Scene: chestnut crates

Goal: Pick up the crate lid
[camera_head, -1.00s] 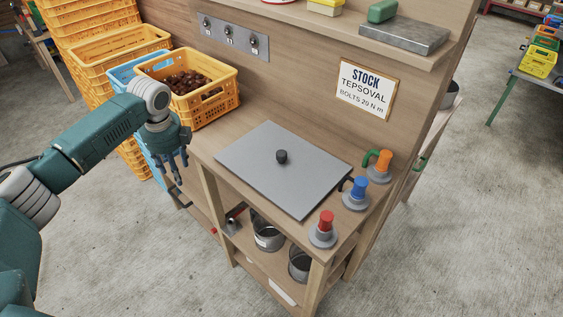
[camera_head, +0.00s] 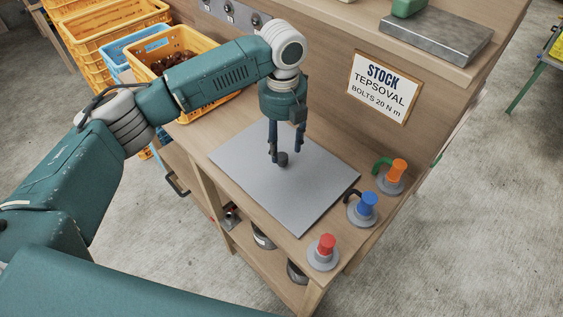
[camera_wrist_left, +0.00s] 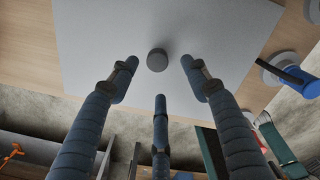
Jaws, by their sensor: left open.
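The crate lid (camera_head: 300,205) is a flat grey square panel lying on the wooden bench top. A small dark round knob (camera_head: 282,159) stands at its middle. My left gripper (camera_head: 285,158) points down over the lid, with its fingers around or just above the knob; the exact height is hard to tell. In the left wrist view the lid (camera_wrist_left: 210,25) fills the upper middle and the knob (camera_wrist_left: 157,60) lies between the spread fingertips, apart from them. The left gripper is open and empty. My right gripper is not in view.
Red (camera_head: 326,246), blue (camera_head: 367,204) and orange (camera_head: 397,171) capped items on grey bases stand along the bench's right side, close to the lid. A yellow crate (camera_head: 215,95) of chestnuts is behind my left arm. A shelf (camera_head: 450,50) with a metal slab overhangs the back.

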